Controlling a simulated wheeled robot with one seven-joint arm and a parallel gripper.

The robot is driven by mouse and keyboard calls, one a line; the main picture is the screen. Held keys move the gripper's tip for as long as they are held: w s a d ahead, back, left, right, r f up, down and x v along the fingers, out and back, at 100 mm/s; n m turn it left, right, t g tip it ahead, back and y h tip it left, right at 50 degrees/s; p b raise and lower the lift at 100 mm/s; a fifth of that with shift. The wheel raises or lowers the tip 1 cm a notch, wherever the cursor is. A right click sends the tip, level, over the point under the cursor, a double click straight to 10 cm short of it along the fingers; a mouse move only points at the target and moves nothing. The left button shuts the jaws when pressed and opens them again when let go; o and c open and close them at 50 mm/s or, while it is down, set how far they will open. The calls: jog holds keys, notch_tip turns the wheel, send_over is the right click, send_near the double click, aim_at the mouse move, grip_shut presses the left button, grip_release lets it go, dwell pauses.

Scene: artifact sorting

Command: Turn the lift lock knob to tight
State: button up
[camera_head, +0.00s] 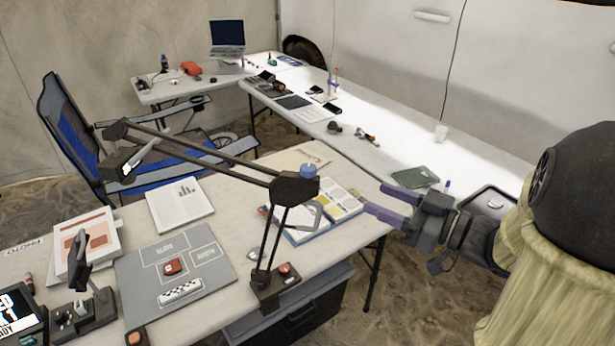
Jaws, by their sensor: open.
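A black jointed arm stand (210,160) stands on the near table. A blue knob (308,170) sits on top of its elbow joint, and a red knob (285,269) sits on its base. No label shows which is the lift lock knob, and I cannot read a knob setting. My gripper (375,198), with purple fingers, is open and empty. It points left towards the elbow joint, apart from the blue knob, to its right and a little lower in the picture.
The near table (350,155) holds an open book (340,200), a grey marked mat (205,250) and papers. A long white table (470,165) with small items runs behind. A blue folding chair (70,120) stands at left. A dark box (300,315) is under the near table.

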aim_at(315, 171)
jog(key=shift+a, duration=0.1)
jog(key=p+x, duration=0.3)
jog(key=x, duration=1.4)
jog(key=shift+w, duration=0.15)
jog(key=shift+c, duration=0.4)
jog(key=c, duration=0.9)
